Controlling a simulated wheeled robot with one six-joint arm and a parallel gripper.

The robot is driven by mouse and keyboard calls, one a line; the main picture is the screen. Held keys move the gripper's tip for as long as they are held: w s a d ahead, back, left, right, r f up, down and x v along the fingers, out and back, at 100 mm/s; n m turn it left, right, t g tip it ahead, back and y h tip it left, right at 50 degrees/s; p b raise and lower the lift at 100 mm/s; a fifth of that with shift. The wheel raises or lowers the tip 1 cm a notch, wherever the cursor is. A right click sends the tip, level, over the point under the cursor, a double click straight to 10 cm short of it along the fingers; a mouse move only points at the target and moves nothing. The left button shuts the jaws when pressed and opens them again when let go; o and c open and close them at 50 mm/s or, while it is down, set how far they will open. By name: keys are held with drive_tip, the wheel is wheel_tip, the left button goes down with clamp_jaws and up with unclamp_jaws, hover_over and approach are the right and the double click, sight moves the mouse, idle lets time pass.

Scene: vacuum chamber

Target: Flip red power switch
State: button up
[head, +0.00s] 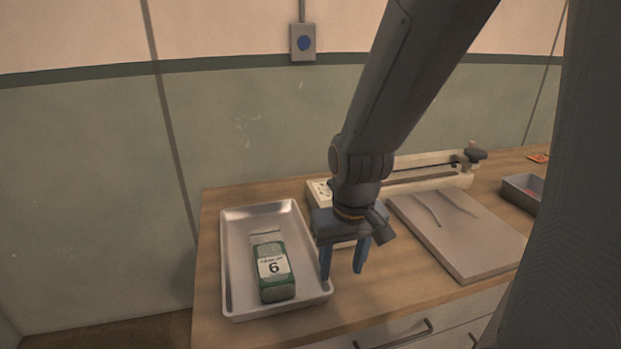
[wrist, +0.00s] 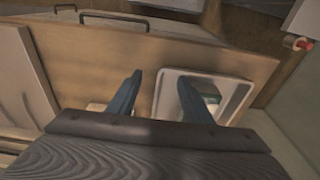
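No red switch can be made out in the head view. In the wrist view a small red round part (wrist: 304,44) sticks out beside a pale box at the upper right edge; I cannot tell whether it is the power switch. My gripper (head: 343,264) is open and empty, pointing down above the table between the metal tray and the cutting board. Its two fingers also show apart in the wrist view (wrist: 161,74). A long cream device (head: 430,182) with a dark knob lies at the back of the table, partly hidden by my arm.
A metal tray (head: 228,262) holds a green packet marked 6 (head: 273,268). A flat board (head: 470,245) with two thin tools lies to the right, and a grey bin (head: 522,190) stands beyond it. A wall box with a blue button (head: 303,43) hangs above. The wooden front edge (head: 330,325) is clear.

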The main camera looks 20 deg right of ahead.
drive_tip(key=w+d+r+t+b, duration=0.15)
drive_tip(key=w+d, duration=0.25)
drive_tip(key=w, duration=0.4)
drive_tip(key=w+d+b, duration=0.2)
drive_tip(key=w+d, duration=0.3)
drive_tip(key=w, duration=0.3)
drive_tip(key=w+d+r+t+b, duration=0.15)
drive_tip(key=w+d, duration=0.25)
drive_tip(key=w, duration=0.4)
drive_tip(key=shift+s+p+x, duration=0.15)
drive_tip(key=shift+p+x, duration=0.1)
drive_tip(key=shift+x, duration=1.7)
drive_tip(key=shift+s+p+x, duration=0.15)
drive_tip(key=shift+p+x, duration=0.05)
drive_tip(key=shift+x, duration=1.7)
drive_tip(key=shift+d+f, duration=0.1)
drive_tip(key=shift+f, duration=0.05)
drive_tip(key=shift+c, duration=0.2)
